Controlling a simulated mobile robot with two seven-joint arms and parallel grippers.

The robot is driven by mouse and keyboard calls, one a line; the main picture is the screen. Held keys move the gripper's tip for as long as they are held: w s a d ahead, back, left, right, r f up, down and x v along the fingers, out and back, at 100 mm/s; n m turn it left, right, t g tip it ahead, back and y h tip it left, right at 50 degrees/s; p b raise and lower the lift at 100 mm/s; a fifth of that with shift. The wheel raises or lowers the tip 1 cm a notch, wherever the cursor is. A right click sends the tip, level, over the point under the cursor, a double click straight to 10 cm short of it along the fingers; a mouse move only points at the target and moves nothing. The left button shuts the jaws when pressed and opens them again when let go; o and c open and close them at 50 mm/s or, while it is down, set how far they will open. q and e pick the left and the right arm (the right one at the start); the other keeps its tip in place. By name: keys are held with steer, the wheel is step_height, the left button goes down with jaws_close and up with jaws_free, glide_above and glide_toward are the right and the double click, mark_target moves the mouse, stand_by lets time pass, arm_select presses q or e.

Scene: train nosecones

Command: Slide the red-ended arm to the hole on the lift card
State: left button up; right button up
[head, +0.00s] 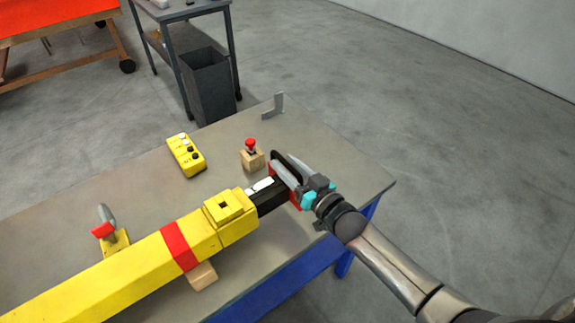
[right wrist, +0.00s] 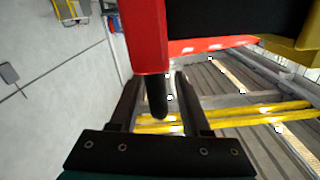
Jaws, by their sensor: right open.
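The yellow square beam (head: 130,268) with a red band lies on supports along the table. A black inner arm (head: 268,199) sticks out of its collar and ends in a red end piece (head: 295,200). White labels lie on top of the black arm. My right gripper (head: 290,172) is at the red end. In the right wrist view the red end piece (right wrist: 147,40) is above my open fingers (right wrist: 158,90), and a dark rounded peg (right wrist: 157,100) shows between them; I cannot tell whether they touch it. My left gripper is out of view.
On the grey table (head: 325,190) stand a yellow button box (head: 186,155), a red button on a wooden block (head: 251,155), a small grey bracket (head: 274,107) and a red-and-grey clamp-like part (head: 105,225). A dark bin (head: 207,88) stands beyond. The floor at right is clear.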

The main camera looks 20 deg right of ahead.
jaws_close()
stand_by(0.4)
stand_by(1.1)
